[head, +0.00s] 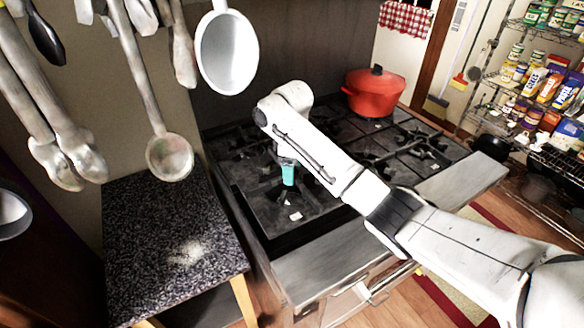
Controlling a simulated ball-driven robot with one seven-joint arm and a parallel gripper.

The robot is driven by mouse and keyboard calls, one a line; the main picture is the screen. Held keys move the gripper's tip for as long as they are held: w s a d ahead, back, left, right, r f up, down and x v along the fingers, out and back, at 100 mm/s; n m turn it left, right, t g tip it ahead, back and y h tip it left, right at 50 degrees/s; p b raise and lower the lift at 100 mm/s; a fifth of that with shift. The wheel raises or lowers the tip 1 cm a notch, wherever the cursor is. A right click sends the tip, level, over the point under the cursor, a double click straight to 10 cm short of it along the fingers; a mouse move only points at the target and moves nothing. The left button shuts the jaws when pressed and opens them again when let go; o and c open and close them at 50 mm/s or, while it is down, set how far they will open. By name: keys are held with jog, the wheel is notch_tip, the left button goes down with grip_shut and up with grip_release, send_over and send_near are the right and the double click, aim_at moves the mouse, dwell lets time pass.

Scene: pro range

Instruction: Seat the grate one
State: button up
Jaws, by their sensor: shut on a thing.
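My gripper (288,184) points down over the left part of the range (330,262). A teal part shows at its end, and its fingertips are small and dark against the black top. It is shut on a dark grate (265,200), whose outline blends into the black cooktop. I cannot tell whether this grate lies flat in its place or is tilted. A small white patch (295,216) shows just below the gripper. My arm hides part of the cooktop to the right.
A red lidded pot (375,95) stands at the back right of the range, near other black grates (418,148). A speckled counter (165,240) is at the left, under hanging utensils (170,157). Loaded wire shelves (530,95) stand at the right.

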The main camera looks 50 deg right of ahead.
aim_at(292, 198)
jog(key=shift+r, duration=0.15)
jog(key=shift+w+f+b, duration=0.1)
jog(key=shift+f+b, duration=2.05)
jog(key=shift+f, duration=2.7)
jog(key=shift+f, duration=0.25)
jog(key=o, duration=1.1)
jog(key=shift+a, duration=0.1)
notch_tip(292, 198, up, 11)
jog(key=p, duration=0.1)
jog(key=shift+f, duration=0.2)
